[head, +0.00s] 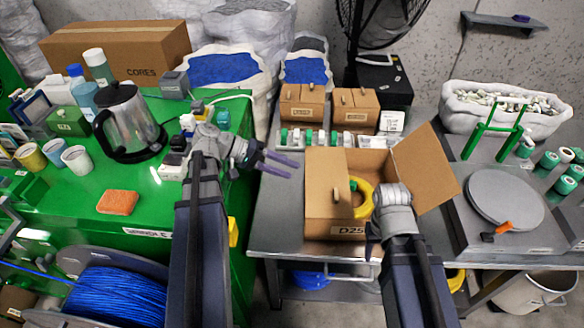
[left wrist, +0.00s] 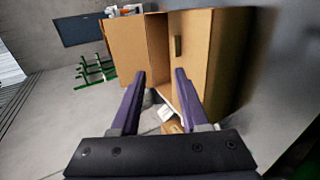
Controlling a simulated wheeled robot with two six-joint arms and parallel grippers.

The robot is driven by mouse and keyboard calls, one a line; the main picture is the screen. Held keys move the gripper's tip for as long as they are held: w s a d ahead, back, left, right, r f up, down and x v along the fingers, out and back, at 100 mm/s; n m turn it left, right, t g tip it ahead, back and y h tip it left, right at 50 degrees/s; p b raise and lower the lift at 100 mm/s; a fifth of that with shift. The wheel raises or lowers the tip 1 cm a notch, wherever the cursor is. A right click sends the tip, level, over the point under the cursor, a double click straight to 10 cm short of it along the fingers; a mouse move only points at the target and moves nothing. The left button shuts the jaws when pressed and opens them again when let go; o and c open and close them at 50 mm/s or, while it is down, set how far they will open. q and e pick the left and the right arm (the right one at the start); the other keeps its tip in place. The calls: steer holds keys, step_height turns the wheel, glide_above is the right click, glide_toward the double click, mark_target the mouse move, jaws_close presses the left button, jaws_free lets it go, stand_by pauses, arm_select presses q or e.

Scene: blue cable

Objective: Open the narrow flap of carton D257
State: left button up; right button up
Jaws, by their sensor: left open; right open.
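Carton D257 (head: 318,228) stands on the grey table, its front label partly hidden by my right arm. A wide flap (head: 425,168) stands folded open to the right. A narrower tan panel (head: 324,180) lies along the left of its top. A yellow ring (head: 363,199) with a green part shows inside. My left gripper (head: 280,164) is open and empty, left of the carton, fingers pointing at it. In the left wrist view, its fingers (left wrist: 160,75) are before the carton (left wrist: 130,50), where a small tab (left wrist: 178,47) shows. My right gripper (head: 374,238) is at the carton's front right, its fingers partly hidden.
Small brown boxes (head: 302,102) and a row of green and white items stand behind the carton. A turntable (head: 505,197) and green rack (head: 493,130) are to the right. The green bench (head: 172,205) on the left holds a kettle (head: 128,122) and an orange sponge (head: 118,202).

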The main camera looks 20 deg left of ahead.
arm_select(q)
steer(key=shift+d, duration=0.1)
stand_by(0.3)
steer(key=s+d+f+m+g+y+p, duration=0.2)
steer(key=s+d+f+m+y, duration=0.1)
steer(key=d, duration=0.5)
steer(key=s+d+f+m+g+y+p, duration=0.2)
steer(key=s+d+f+m+y, duration=0.2)
steer(key=d+y, duration=0.5)
steer(key=s, duration=0.2)
steer(key=shift+s+f+g, duration=0.3)
steer(key=shift+s+f, duration=0.05)
steer(key=shift+f, duration=0.05)
steer(key=shift+d+m+y, duration=0.1)
steer(key=shift+m+y, duration=0.2)
steer(key=shift+y, duration=0.3)
steer(key=shift+c, duration=0.2)
